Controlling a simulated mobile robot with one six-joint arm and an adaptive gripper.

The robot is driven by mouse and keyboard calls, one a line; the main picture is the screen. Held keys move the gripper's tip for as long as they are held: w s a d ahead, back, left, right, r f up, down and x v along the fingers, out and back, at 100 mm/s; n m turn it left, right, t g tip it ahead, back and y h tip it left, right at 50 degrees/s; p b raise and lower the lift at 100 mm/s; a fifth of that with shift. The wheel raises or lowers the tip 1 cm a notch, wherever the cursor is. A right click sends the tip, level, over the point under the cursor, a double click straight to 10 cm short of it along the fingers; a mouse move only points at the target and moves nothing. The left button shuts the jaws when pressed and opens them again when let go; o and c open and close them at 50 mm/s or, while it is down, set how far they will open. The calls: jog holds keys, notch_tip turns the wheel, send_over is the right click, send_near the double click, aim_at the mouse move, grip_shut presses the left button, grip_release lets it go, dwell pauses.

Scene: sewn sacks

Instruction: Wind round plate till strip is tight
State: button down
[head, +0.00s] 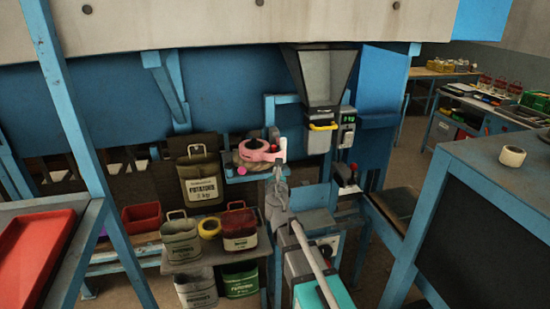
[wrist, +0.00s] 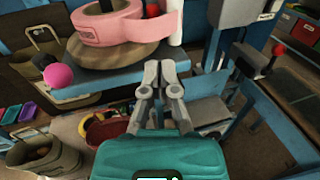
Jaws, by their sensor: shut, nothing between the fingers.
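The round plate (wrist: 105,66) is a brown disc on a blue shelf. A pink strip (wrist: 115,32) is wound in a roll on top of it, and it also shows in the head view (head: 258,152). A bright pink ball knob (wrist: 59,75) and a dark knob stand at the plate's left edge. A flat pink length runs right from the roll toward a white upright roller (wrist: 170,20). My gripper (wrist: 160,70) is shut and empty, its fingertips in front of the plate's right side. It shows in the head view (head: 279,172), apart from the knob. I cannot tell how tight the strip is.
Labelled sacks (head: 200,180) hang and stand to the left and below. A steel hopper (head: 322,75) with a yellow handle hangs behind. A red-knobbed lever (wrist: 277,50) is on the right. A dark-topped bench (head: 490,165) stands at the right.

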aim_at(273, 150)
jog(key=a+m+h, duration=0.1)
jog(key=a, duration=0.1)
jog(key=a+h, duration=0.1)
jog(key=shift+s+a+m+h, duration=0.15)
jog(key=shift+a+m+h, duration=0.15)
jog(key=shift+a+m, duration=0.1)
jog(key=w, duration=0.4)
jog(key=w+d, duration=0.1)
jog(key=w, duration=0.4)
jog(key=w+d, duration=0.1)
jog(key=w, duration=0.3)
jog(key=shift+w+d, duration=0.15)
jog(key=shift+w, duration=0.25)
